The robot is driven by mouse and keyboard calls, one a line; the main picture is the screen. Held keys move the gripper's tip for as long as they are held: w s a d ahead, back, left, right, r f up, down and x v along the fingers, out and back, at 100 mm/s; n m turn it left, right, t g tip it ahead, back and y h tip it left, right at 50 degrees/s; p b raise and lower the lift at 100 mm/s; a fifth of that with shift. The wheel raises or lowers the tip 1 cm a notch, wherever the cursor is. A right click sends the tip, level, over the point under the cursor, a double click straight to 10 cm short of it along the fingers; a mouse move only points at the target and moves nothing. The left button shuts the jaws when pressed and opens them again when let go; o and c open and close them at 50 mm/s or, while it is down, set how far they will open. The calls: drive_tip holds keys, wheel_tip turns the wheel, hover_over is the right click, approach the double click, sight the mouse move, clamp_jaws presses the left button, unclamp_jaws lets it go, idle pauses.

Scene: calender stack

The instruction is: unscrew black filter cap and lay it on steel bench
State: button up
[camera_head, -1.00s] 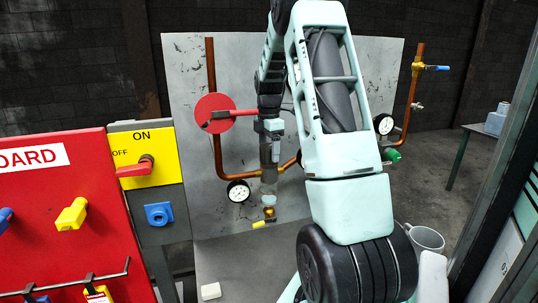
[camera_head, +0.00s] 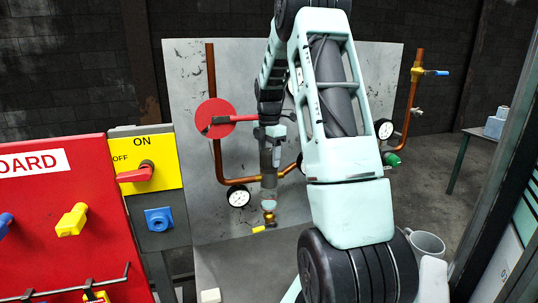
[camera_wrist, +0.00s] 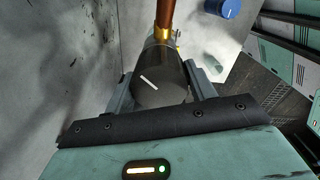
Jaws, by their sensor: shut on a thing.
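My gripper (camera_wrist: 163,90) is shut on the black filter cap (camera_wrist: 165,88), a dark cylinder with a short white line on its end face. In the wrist view a finger lies on either side of the cap. The cap itself is hard to make out there. I cannot tell whether the cap is still threaded on. The grey steel bench (camera_head: 238,265) lies below, partly hidden by my arm.
A red disc (camera_head: 214,118) and a gauge (camera_head: 238,196) stand left of my gripper, close to copper pipe (camera_head: 217,160). A small white block (camera_head: 210,296) lies at the front of the bench. A mug (camera_head: 427,243) stands right.

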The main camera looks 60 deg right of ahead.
drive_tip(key=shift+n+p, duration=0.35)
drive_tip(key=shift+n, duration=0.75)
drive_tip(key=shift+n+p, duration=0.35)
drive_tip(key=shift+n, duration=0.75)
